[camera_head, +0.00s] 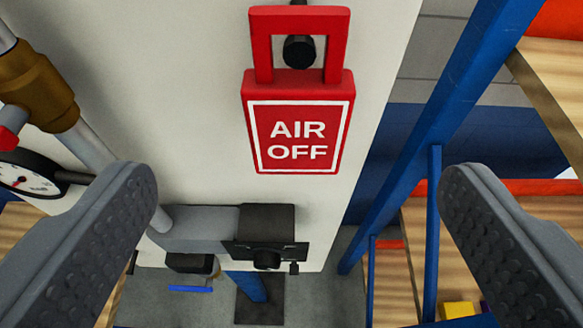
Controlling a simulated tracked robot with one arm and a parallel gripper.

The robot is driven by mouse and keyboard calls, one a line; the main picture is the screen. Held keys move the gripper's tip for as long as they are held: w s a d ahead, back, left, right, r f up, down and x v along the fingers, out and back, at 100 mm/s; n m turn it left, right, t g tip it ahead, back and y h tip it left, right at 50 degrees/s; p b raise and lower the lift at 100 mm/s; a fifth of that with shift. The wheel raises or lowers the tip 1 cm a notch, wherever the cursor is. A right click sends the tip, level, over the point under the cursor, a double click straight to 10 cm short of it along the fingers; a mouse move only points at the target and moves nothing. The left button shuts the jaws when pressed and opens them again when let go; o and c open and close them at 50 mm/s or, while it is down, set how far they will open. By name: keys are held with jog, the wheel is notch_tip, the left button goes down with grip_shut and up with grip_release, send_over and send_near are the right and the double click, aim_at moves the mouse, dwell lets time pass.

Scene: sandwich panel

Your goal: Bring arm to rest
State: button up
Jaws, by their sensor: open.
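My gripper (298,205) shows as two grey fingers with dotted pads, one at the lower left and one at the lower right. It is open, with a wide empty gap between the fingers. A red "AIR OFF" tag (298,163) hangs by its square loop on a black knob (299,50) on a pale panel (190,80). The tag appears beyond the fingertips, above the gap, and nothing is held. The rest of my arm is not in view.
A brass fitting (38,85) on a grey pipe and a round gauge (25,178) are at the left. A grey and black device (235,232) sits below the tag. Blue shelf posts (440,120) and wooden shelves (555,85) stand at the right.

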jog(key=s+a+f+t+b, duration=0.1)
jog(key=s+a+f+b, duration=0.3)
jog(key=a, duration=0.6)
jog(key=s+a+f+b, duration=0.5)
jog(key=a+f+b, duration=0.3)
jog(key=a+f, duration=0.2)
jog(key=shift+s+f+t, duration=0.25)
jog(key=shift+f+t, duration=0.1)
jog(key=shift+t, duration=0.05)
